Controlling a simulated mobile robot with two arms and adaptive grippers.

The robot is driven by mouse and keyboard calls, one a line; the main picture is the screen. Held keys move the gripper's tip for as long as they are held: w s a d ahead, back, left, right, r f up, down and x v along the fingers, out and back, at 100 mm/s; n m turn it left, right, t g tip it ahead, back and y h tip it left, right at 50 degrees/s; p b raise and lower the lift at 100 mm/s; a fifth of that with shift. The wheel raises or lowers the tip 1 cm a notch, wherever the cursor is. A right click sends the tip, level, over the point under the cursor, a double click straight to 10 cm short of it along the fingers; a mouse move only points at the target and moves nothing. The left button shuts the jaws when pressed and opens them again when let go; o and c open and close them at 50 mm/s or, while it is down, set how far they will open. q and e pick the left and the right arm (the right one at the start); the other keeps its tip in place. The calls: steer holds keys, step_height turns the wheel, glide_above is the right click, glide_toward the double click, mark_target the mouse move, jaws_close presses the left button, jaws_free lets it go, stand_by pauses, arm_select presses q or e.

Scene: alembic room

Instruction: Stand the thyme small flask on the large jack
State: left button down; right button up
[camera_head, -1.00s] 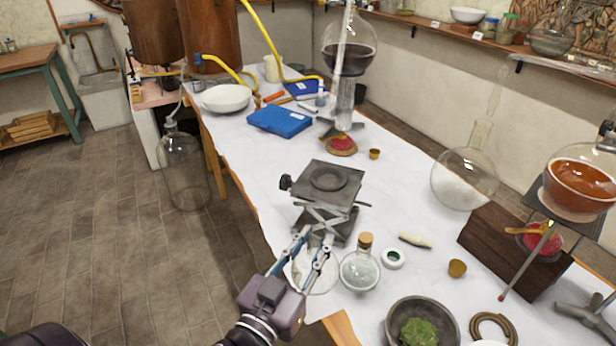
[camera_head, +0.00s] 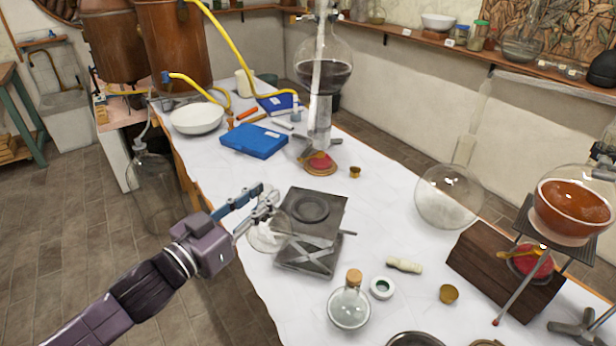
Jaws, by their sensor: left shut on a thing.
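My left gripper (camera_head: 264,202) is shut on a clear small glass flask (camera_head: 264,240), held by its upper part, just left of the large jack. The fingers hide part of the flask, and I can read no label on it. The large jack (camera_head: 328,212) stands on the white-covered table, its dark square top plate bare apart from a round raised ring. The flask's body is beside the jack's plate, not on it; whether they touch I cannot tell. A second, corked round flask (camera_head: 349,308) stands in front of the jack. My right gripper is not in view.
A blue case (camera_head: 254,141) and a white bowl (camera_head: 197,118) lie behind. A tall glass apparatus (camera_head: 322,75) stands behind the jack. A white ring-shaped item (camera_head: 381,288), a pale stick (camera_head: 404,266) and a wooden box (camera_head: 495,268) are to the right.

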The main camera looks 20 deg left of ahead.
arm_select(q)
steer(key=f+p+x, duration=0.1)
steer(key=p+x, duration=0.3)
steer(key=x, duration=1.1)
steer(key=shift+w+d+f, duration=0.2)
steer(key=shift+w+d, duration=0.05)
steer(key=c, duration=1.6)
jaws_free()
steer(key=shift+w+f, duration=0.1)
steer(key=shift+f, duration=0.1)
steer(key=shift+r, duration=0.1)
